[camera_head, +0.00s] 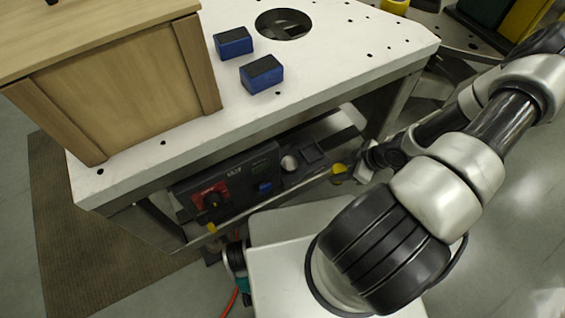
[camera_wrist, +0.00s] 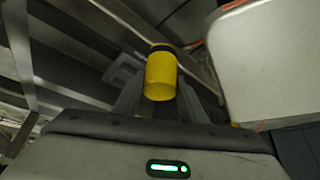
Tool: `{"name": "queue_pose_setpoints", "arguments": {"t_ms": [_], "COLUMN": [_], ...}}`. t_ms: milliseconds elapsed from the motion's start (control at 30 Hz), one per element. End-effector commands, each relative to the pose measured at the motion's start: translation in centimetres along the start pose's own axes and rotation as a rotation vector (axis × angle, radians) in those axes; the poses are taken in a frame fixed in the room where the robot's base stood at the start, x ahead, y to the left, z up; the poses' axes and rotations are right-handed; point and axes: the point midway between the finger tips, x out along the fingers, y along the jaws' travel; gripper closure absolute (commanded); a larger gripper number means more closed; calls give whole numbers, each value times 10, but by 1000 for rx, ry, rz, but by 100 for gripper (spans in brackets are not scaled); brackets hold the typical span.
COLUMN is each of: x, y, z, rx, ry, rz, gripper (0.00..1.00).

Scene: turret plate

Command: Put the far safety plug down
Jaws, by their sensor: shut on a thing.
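A yellow cylindrical plug (camera_wrist: 160,78) with a dark band at its top is between the fingers of my gripper (camera_wrist: 158,92) in the wrist view. My gripper is shut on it. In the head view my gripper (camera_head: 350,171) is low, beside the lower shelf under the white plate, and the yellow plug (camera_head: 338,168) shows at its tip. The plug looks tilted. Whether it touches anything below cannot be told. Another yellow piece (camera_head: 396,5) stands at the top edge of the head view, partly cut off.
The white plate (camera_head: 330,50) carries two blue blocks with black tops (camera_head: 262,73), a round hole and a wooden box (camera_head: 120,90). Under it, a dark panel (camera_head: 225,185) with a red switch stands on the lower shelf. The plate's right part is clear.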

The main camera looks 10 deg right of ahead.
Motion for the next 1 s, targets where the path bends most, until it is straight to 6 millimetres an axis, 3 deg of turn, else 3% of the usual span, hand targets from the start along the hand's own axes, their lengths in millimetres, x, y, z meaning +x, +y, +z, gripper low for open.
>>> {"name": "queue_pose_setpoints", "arguments": {"t_ms": [133, 600, 933, 1000], "x": [22, 76, 90, 101], "y": [-2, -3, -3, -3], "z": [-19, -128, -154, -147], "rx": [-11, -12, -8, -5], "ry": [3, 2, 1, 0], "rz": [-6, -5, -4, -6], "gripper": [92, 92, 92, 92]}}
